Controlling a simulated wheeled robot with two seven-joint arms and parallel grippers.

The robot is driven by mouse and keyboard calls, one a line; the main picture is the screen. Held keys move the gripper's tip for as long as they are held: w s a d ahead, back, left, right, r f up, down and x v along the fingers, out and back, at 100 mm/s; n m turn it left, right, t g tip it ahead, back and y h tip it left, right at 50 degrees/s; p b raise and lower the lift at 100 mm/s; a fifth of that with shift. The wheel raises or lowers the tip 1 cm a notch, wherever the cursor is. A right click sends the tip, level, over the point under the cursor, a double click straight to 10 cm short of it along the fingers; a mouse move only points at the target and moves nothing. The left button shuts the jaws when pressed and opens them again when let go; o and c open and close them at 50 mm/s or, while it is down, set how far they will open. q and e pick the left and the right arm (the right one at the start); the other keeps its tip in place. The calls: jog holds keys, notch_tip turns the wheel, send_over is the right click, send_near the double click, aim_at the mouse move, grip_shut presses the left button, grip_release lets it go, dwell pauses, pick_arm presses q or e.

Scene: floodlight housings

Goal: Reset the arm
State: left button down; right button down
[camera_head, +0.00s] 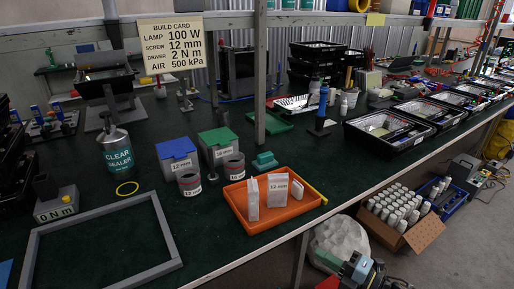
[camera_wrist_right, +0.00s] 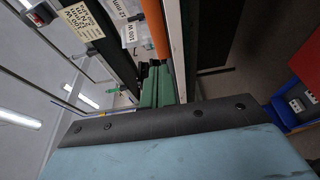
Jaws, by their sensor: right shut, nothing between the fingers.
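My right gripper (camera_head: 355,268) is low at the bottom edge of the head view, in front of and below the bench edge. It is shut and empty, away from the parts on the bench. The right wrist view is tilted and filled at the bottom by a dark bolted bar and a pale blue surface. My left gripper is not in view.
An orange tray (camera_head: 282,222) with white boxes (camera_head: 278,190) sits near the bench's front edge. A grey frame (camera_head: 96,240) lies at left. Cardboard box (camera_head: 418,230) with several bottles and blue crate (camera_head: 450,202) stand on the floor. Open floor lies at lower right.

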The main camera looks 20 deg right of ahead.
jog(key=s+d+f+m+g+h, duration=0.2)
jog(key=s+f+m+g+h, duration=0.25)
jog(key=f, duration=0.75)
jog(key=s+d+f+m+g+h, duration=0.25)
jog(key=s+f+m, duration=0.4)
jog(key=f, duration=0.65)
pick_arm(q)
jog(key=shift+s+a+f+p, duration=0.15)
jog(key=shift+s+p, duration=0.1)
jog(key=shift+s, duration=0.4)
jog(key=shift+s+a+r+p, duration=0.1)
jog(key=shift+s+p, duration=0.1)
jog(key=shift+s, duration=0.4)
pick_arm(e)
jog(key=s+a+f+m+g, duration=0.4)
jog(key=s+f, duration=0.3)
jog(key=s, duration=0.3)
jog(key=s+a+f+m+g+h, duration=0.1)
jog(key=s+a+f+m+g, duration=0.3)
jog(key=s+f, duration=0.3)
jog(key=s, duration=0.3)
jog(key=shift+s+f+m, duration=0.25)
jog(key=shift+m, duration=0.15)
